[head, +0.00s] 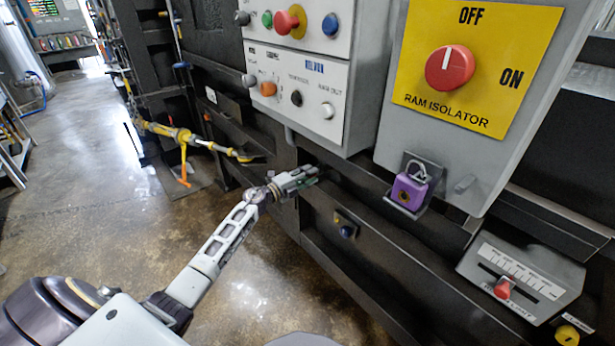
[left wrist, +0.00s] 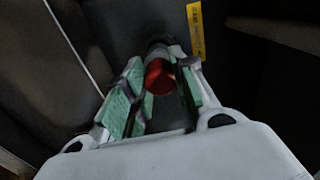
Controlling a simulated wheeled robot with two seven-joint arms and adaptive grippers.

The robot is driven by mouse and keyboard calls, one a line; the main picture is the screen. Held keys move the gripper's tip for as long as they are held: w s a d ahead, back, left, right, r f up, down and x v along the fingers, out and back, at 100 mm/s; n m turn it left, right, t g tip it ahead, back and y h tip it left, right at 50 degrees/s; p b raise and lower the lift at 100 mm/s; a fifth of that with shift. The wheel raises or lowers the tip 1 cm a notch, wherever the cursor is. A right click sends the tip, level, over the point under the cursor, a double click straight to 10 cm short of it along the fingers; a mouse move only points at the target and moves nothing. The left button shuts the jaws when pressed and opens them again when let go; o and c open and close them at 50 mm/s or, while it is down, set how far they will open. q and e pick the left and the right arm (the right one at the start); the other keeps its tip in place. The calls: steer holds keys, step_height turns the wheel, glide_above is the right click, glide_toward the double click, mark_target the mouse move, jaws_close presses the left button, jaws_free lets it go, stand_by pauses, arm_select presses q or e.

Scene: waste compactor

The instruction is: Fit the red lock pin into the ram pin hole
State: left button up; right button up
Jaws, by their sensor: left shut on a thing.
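My left gripper (head: 304,176) reaches in beside the dark compactor frame, below the white control box. In the left wrist view my left gripper (left wrist: 160,82) has its green-padded fingers closed around the red lock pin (left wrist: 159,78). The pin's rounded red end faces the camera, and a darker grey part shows just beyond it. I cannot tell whether the pin is in the ram pin hole, as the hole is not clearly visible. The pin cannot be made out in the head view. My right gripper is not in view.
A yellow ram isolator panel (head: 470,60) and purple padlock (head: 409,191) are at right. The white control box (head: 297,85) hangs above the gripper. A yellow label (left wrist: 195,32) is near the pin.

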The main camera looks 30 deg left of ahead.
arm_select(q)
steer(key=shift+w+d+r, duration=0.15)
steer(key=shift+w, duration=0.25)
stand_by(0.7)
steer(key=o, duration=1.1)
steer(key=shift+c, duration=0.4)
steer(key=shift+s, duration=0.15)
steer(key=p+v, duration=0.2)
steer(key=v, duration=0.4)
steer(key=shift+s, duration=0.35)
